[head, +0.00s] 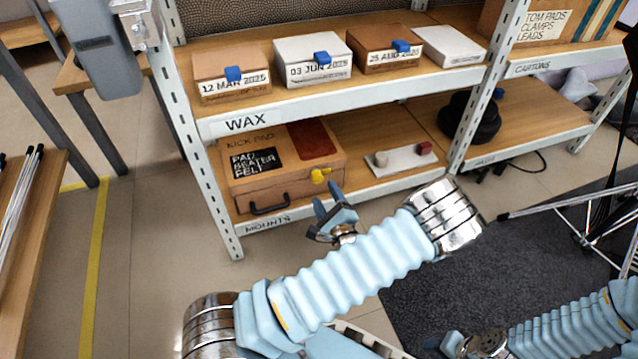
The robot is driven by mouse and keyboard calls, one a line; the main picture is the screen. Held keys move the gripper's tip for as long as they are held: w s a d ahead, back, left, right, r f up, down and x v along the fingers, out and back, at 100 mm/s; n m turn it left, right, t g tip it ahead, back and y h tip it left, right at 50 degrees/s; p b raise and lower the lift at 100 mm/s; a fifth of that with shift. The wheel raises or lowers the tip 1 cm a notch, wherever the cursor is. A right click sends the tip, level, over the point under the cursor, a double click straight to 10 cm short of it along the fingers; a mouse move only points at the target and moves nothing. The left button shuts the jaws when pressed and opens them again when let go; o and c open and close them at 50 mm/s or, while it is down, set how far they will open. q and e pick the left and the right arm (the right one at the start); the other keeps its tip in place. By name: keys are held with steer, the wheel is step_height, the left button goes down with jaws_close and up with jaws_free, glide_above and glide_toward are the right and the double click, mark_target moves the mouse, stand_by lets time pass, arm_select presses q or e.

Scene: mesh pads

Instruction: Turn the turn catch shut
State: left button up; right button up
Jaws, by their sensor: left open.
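The yellow turn catch (320,175) sits on the front of the wooden kick pad box (238,192), near its right end. The box stands on the lower shelf and has a dark handle (270,207) low on its front. My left gripper (328,201) is open and empty, just below the catch in the picture. Its blue fingers point up towards the catch, with a visible gap between them and it. My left forearm covers the floor below. My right gripper (450,344) is at the bottom edge, partly cut off, and its fingers are unclear.
A pale block with a red knob (403,158) lies right of the box. Several cartons with blue clips (318,62) stand on the upper shelf (380,88). A white shelf post (203,170) rises left of the box. A dark mat (500,265) and metal stand legs (575,215) are at right.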

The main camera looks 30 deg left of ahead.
mark_target(318, 180)
arm_select(q)
steer(key=x, duration=0.6)
steer(key=shift+w+a+b, duration=0.1)
steer(key=shift+a+b, duration=0.05)
steer(key=shift+b, duration=0.2)
steer(key=c, duration=1)
